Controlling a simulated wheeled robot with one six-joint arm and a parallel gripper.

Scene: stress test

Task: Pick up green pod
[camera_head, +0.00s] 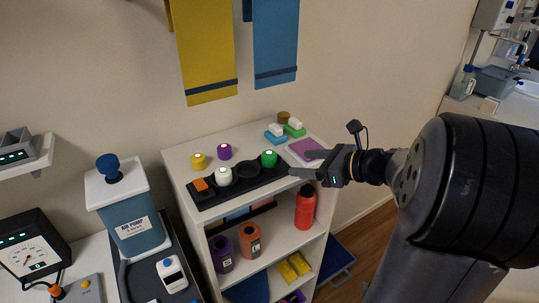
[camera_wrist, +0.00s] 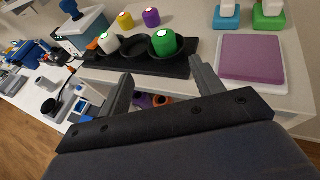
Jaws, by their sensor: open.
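The green pod (camera_head: 269,158) sits in the right end of a black tray (camera_head: 212,199) on top of a white shelf. It also shows in the wrist view (camera_wrist: 165,42), upright in its cup, with the tray (camera_wrist: 182,70) around its base. My gripper (camera_head: 298,163) is open and empty, just right of the tray's right end. In the wrist view my two fingers (camera_wrist: 158,82) stand apart, nearer the camera than the green pod, which shows between and beyond them. The fingers do not touch it.
A purple pad (camera_head: 305,148) and blue and green blocks (camera_head: 294,128) lie to the right.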

